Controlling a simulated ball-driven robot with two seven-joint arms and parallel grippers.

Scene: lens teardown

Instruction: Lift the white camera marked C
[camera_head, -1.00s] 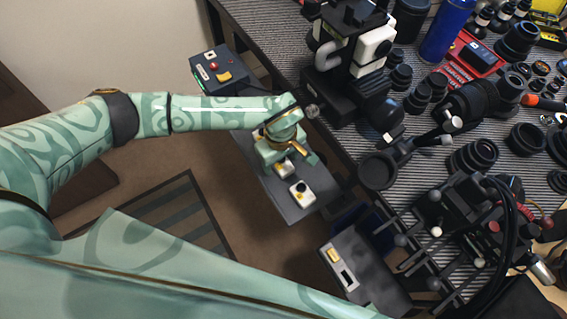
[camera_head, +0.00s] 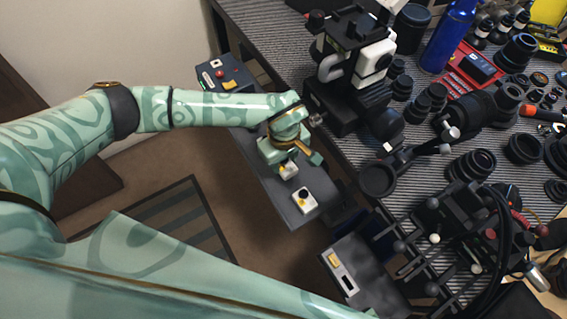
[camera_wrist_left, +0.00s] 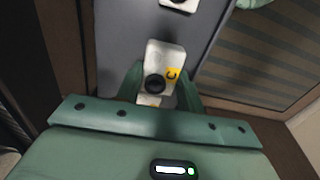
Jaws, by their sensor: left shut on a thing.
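The white camera marked C (camera_wrist_left: 165,62) shows in the left wrist view, with a dark round lens and a yellow label bearing a C. My left gripper (camera_wrist_left: 158,97) is shut on it, one green finger on each side. In the head view my left gripper (camera_head: 288,164) is over the narrow dark grey table, and the camera (camera_head: 289,171) shows partly below it, the rest hidden by the gripper. I cannot tell clearly whether its base is clear of the surface. My right gripper is not in view.
A second white camera (camera_head: 304,200) lies on the dark grey table (camera_head: 266,186), close to the held one. A black microscope (camera_head: 348,75) stands on the striped workbench to the right, near my left wrist.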

